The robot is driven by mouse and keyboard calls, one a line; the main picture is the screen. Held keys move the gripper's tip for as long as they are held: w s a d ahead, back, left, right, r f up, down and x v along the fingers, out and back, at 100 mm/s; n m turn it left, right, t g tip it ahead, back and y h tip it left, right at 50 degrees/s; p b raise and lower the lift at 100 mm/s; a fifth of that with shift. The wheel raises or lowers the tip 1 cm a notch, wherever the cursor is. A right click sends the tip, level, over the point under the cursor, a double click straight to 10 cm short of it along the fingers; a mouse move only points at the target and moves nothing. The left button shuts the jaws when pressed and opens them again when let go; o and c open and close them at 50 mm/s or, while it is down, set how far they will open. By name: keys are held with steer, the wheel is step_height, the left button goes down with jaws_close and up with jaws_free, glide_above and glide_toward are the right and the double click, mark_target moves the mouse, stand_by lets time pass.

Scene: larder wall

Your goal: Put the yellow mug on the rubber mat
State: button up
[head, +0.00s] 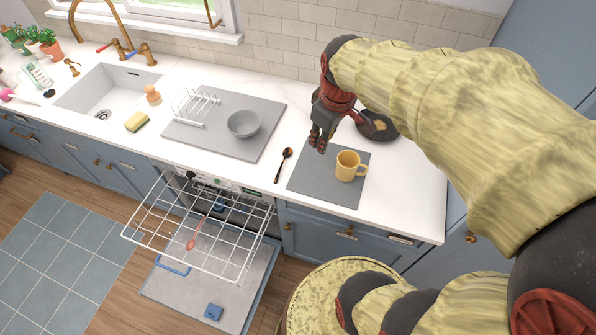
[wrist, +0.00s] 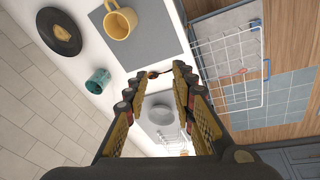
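The yellow mug (head: 346,166) stands upright on a dark grey mat (head: 318,186) near the right end of the counter. The mug (wrist: 118,23) and this mat (wrist: 160,40) also show at the top of the wrist view. A second, larger grey mat (head: 205,135) lies farther left; I cannot tell which is rubber. My gripper (head: 318,147) is above the counter, just behind and left of the mug and apart from it. In the wrist view my gripper (wrist: 158,73) has its fingers spread with nothing held between them.
A grey bowl (head: 243,124) and white rack (head: 197,105) stand on the larger mat. A dark spoon (head: 284,163) lies between the mats. A dark round pan or plate (head: 379,127) is behind the mug. A teal cup (wrist: 98,80) stands nearby. The dishwasher rack (head: 200,225) is pulled out below.

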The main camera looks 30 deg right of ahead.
steer(key=s+a+r+m+t+y, duration=0.1)
steer(key=s+a+r+m+t, duration=0.1)
steer(key=s+a+r, duration=0.3)
steer(key=s+a+m, duration=0.1)
steer(key=s+a, duration=0.3)
steer(key=a, duration=0.4)
steer(key=shift+s+r+m+t, duration=0.2)
steer(key=shift+r+m+t, duration=0.15)
steer(key=shift+m+t, duration=0.05)
steer(key=shift+a+f, duration=0.1)
step_height(320, 180, down, 9)
steer(key=b, duration=0.9)
